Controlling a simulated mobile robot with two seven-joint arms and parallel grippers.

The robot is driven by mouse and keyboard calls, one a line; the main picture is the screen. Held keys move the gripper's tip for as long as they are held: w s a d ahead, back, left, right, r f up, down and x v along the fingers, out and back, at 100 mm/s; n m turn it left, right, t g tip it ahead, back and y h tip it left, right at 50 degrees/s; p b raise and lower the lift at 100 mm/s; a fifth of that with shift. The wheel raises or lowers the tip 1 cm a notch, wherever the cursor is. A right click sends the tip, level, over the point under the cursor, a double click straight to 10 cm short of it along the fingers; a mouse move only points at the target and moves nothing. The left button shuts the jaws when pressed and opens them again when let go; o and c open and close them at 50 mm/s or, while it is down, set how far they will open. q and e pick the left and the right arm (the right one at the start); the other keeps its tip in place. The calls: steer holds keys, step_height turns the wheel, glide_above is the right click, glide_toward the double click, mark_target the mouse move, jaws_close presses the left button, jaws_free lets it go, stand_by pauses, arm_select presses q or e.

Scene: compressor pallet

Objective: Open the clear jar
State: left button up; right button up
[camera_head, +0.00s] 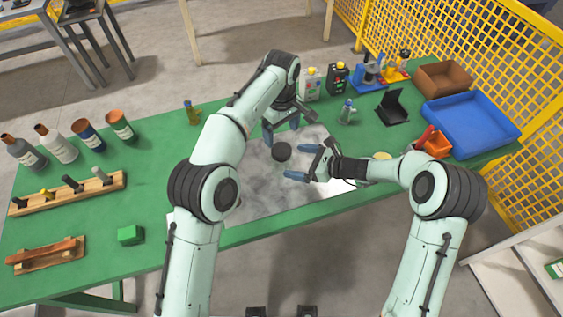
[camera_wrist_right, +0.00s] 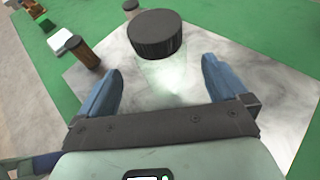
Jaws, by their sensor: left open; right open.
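The clear jar (camera_wrist_right: 168,75) stands upright on the grey marbled mat, with a dark round lid (camera_wrist_right: 155,33) on top. In the head view the lid (camera_head: 281,151) shows between my two grippers, and the clear body is hard to make out. My left gripper (camera_head: 281,132) is open, just behind and above the jar, fingers pointing down. My right gripper (camera_head: 303,162) is open to the right of the jar, its fingers pointing at it. In the right wrist view the right fingers (camera_wrist_right: 160,88) are spread on either side of the jar's near side, and no contact shows.
The mat (camera_head: 325,187) lies on the green table (camera_head: 185,150). Several bottles and cans (camera_head: 58,144) stand at the left, near a wooden rack (camera_head: 80,190). A green block (camera_head: 130,234) lies front left.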

mark_target(282, 158)
arm_select(q)
steer(key=shift+w, duration=0.1)
arm_select(e)
steer(key=x, duration=0.6)
steer(key=shift+w+a+f, duration=0.15)
steer(key=shift+w+a, duration=0.05)
